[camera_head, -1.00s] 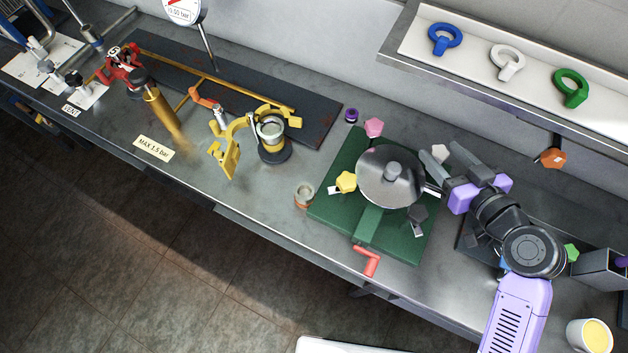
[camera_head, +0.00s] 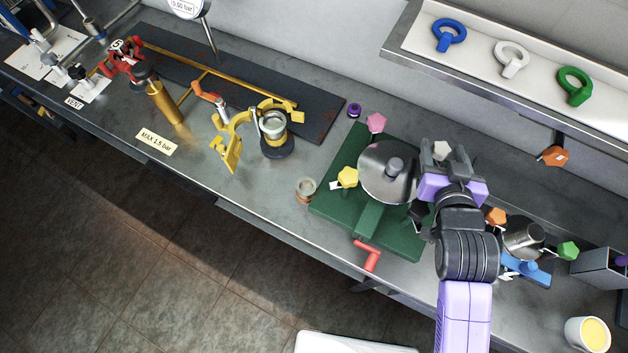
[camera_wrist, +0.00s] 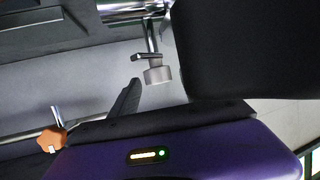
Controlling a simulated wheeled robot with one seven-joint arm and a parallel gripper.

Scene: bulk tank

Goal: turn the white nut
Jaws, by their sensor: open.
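The white nut (camera_head: 442,150) is a small five-sided knob at the right rim of the round steel lid (camera_head: 385,172) on the green base. My gripper (camera_head: 444,158) is open beside it in the head view. Its dark fingers show on both sides of the nut, and the purple gripper body hides the nut's lower side. I cannot tell whether the fingers touch it. In the wrist view, one dark finger and a large dark part fill much of the picture; a pale cylindrical piece on a rod (camera_wrist: 158,75) shows between them, but I cannot tell what it is.
Yellow (camera_head: 347,177) and pink (camera_head: 376,122) knobs sit around the lid. A shelf with blue, white and green rings (camera_head: 511,57) hangs at upper right, with an orange knob (camera_head: 554,156) below it. A steel cylinder (camera_head: 524,238) stands right of my arm.

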